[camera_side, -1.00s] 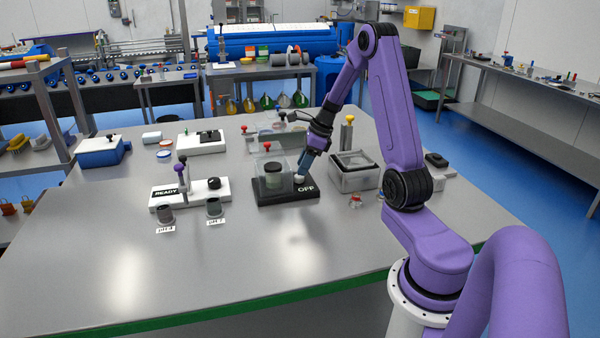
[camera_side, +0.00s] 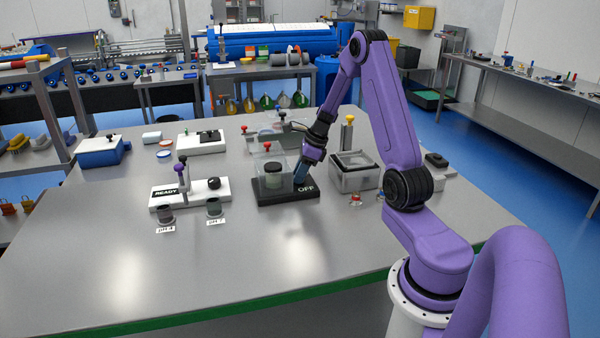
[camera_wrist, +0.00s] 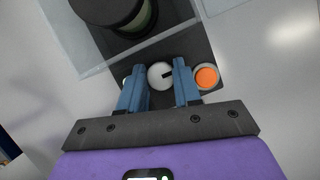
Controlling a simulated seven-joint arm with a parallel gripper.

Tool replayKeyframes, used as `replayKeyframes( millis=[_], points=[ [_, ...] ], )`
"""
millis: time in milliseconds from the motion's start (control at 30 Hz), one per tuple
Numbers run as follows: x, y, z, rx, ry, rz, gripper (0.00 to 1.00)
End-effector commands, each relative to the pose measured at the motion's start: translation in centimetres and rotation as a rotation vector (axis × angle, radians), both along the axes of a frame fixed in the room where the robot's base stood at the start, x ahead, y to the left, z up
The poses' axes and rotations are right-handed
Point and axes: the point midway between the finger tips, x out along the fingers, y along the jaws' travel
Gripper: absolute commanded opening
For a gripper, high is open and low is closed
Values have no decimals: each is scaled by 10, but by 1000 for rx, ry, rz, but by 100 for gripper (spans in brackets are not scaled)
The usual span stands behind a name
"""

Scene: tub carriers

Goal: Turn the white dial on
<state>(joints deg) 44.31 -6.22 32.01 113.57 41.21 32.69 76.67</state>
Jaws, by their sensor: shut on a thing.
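The white dial (camera_wrist: 160,75) sits on the black base (camera_side: 272,197) of a device and shows between my fingers in the wrist view, with a dark pointer mark on its face. My gripper (camera_wrist: 158,82) is down over the base with its two blue fingers on either side of the dial, shut on it. In the side view my gripper (camera_side: 300,177) hides the dial. The base carries an "OFF" label (camera_side: 306,189). A clear box (camera_side: 260,165) with a dark-lidded jar (camera_side: 273,175) inside stands on the same base.
An orange button (camera_wrist: 206,76) lies close to the right finger. A grey open bin (camera_side: 354,180) stands right of the device. A white READY unit (camera_side: 190,195) and small cups (camera_side: 214,207) stand to the left. The front of the table is clear.

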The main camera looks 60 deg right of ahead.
Motion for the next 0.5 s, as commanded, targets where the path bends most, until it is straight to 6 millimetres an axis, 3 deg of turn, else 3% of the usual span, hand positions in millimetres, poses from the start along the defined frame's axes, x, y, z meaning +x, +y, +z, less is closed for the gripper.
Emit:
replayKeyframes(
  millis=[500],
  points=[
    [1,-1,1,0,-1,286,2]
  ],
)
